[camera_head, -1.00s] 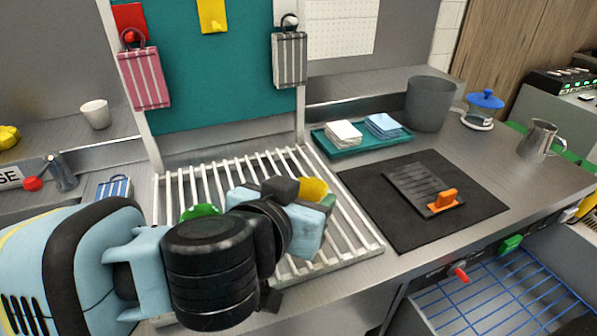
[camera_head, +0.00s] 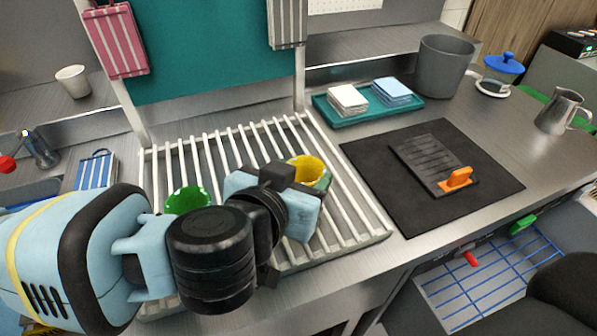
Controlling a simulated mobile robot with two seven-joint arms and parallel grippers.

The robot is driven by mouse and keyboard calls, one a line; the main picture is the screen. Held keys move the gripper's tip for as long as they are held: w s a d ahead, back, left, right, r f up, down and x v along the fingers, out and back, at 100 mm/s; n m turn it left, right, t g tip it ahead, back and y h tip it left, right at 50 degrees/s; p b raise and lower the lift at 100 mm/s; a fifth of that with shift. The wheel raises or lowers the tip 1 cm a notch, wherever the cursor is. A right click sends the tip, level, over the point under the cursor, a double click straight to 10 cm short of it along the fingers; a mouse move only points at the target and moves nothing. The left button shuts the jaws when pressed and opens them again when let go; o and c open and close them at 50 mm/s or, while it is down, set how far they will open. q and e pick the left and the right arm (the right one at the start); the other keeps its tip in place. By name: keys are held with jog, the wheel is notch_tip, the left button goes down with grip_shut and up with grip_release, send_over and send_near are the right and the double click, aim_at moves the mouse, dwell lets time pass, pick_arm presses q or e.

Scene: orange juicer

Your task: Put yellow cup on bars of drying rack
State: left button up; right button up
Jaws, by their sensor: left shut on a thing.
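The yellow cup (camera_head: 309,169) is at the far end of my left gripper (camera_head: 303,182), over the right part of the drying rack. Its open mouth faces up and seems slightly tilted. My left gripper is shut on the cup, and its body hides much of the cup. I cannot tell whether the cup touches the bars. The drying rack (camera_head: 352,207) has white bars and lies on the metal counter. A green cup (camera_head: 187,199) is at the left part of the rack, partly hidden by my left arm. My right gripper is not in view.
Right of the rack is a black mat (camera_head: 420,211) holding a dark slotted board with an orange handle (camera_head: 459,178). Behind are a teal tray (camera_head: 327,116) with cloth stacks, a grey bin (camera_head: 445,68) and a metal pitcher (camera_head: 561,111). The rack's right bars are bare.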

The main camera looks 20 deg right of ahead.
pick_arm(q)
jog(key=shift+s, duration=0.1)
jog(key=shift+s+a, duration=0.1)
jog(key=shift+a, duration=0.05)
jog(key=o, duration=1)
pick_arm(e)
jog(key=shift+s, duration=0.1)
pick_arm(q)
jog(key=shift+r, duration=0.1)
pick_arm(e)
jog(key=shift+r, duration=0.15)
